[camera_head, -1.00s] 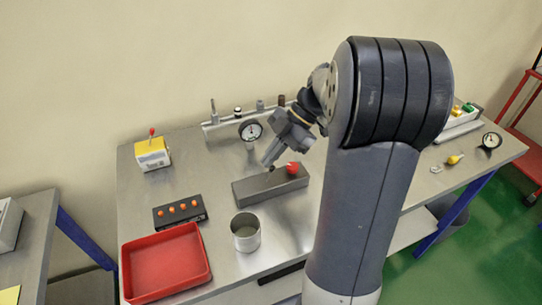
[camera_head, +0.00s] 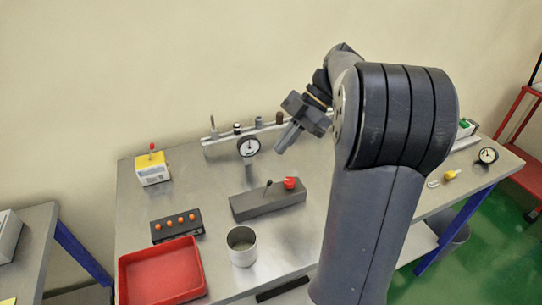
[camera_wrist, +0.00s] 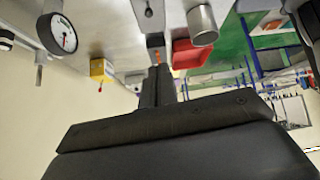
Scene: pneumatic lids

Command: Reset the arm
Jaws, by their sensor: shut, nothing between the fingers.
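My gripper (camera_head: 281,148) is raised over the back middle of the metal workbench (camera_head: 215,185), to the right of the pressure gauge. Its fingers are shut with nothing between them. It is apart from the grey block with the red knob (camera_head: 267,199), which sits below it on the bench. In the wrist view my gripper (camera_wrist: 157,68) shows as dark closed fingers, with the bench and floor beyond.
A pressure gauge (camera_head: 248,147) and a row of fittings stand at the back. A yellow box with a red-tipped lever (camera_head: 152,168), an orange-button panel (camera_head: 178,225), a red tray (camera_head: 120,280) and a metal cup (camera_head: 242,248) are on the left half. Bare bench surrounds the block.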

